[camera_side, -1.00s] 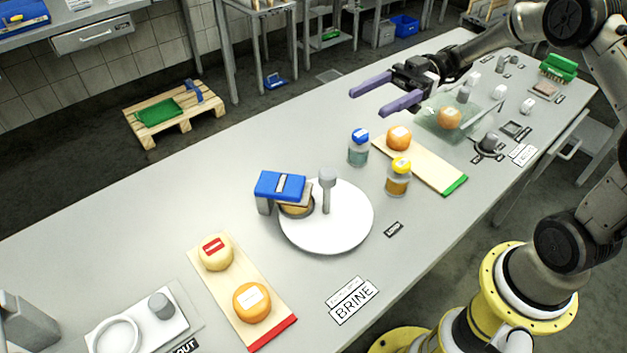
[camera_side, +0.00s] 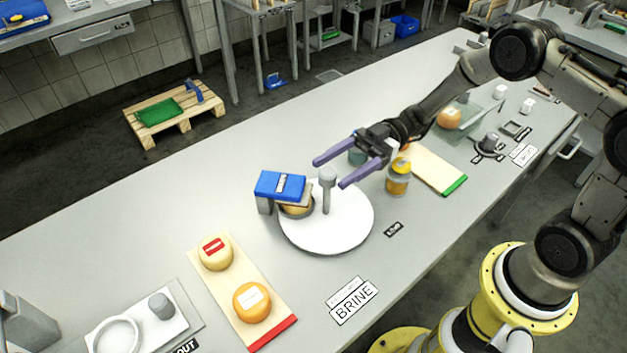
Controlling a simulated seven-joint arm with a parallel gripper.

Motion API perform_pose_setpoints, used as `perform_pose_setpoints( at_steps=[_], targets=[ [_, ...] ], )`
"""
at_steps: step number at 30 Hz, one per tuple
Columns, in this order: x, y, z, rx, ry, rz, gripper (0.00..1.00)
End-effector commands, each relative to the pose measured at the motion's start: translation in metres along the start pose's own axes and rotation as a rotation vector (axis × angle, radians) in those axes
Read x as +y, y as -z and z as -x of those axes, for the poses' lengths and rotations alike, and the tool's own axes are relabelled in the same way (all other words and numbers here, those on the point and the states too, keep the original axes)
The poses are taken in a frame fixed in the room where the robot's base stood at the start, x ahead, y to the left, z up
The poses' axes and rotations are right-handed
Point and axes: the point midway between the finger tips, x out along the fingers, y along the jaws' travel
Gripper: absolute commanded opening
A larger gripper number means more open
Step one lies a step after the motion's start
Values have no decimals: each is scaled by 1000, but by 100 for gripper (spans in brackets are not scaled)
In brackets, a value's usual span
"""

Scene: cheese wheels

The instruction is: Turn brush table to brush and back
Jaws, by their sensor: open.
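The round white turntable (camera_side: 345,232) lies flat on the grey bench. A grey upright peg (camera_side: 327,190) stands on it toward its upper part. A blue-topped brush block (camera_side: 280,186) on a grey post overhangs the turntable's left edge, with a cheese wheel (camera_side: 296,210) under it, partly hidden. My gripper (camera_side: 331,169) is open and empty. Its two purple fingers reach left above the bench, around the height of the peg's top in the picture. The nearer fingertip appears just right of the peg; I cannot tell whether they touch.
A board with a green end (camera_side: 453,185) lies beyond. A red-ended board (camera_side: 272,322) with two cheeses lies at lower left. The BRINE sign (camera_side: 352,300) lies in front.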

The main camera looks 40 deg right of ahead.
Motion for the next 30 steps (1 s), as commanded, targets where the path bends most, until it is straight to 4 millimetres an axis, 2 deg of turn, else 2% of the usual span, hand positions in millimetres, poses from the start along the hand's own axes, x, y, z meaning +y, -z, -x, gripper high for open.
perform_pose_setpoints(
  at_steps=[3, 9, 15, 22, 23, 30],
  targets=[
    [-1, 0, -23, 0, 4, 0, 72],
    [-1, 0, -49, 0, 2, -1, 72],
    [0, 0, -58, 0, 0, -1, 72],
    [0, 0, -59, 0, -1, 0, 72],
    [0, 0, -59, 0, -1, -1, 70],
    [0, 0, -58, 0, -1, 0, 27]
  ],
)
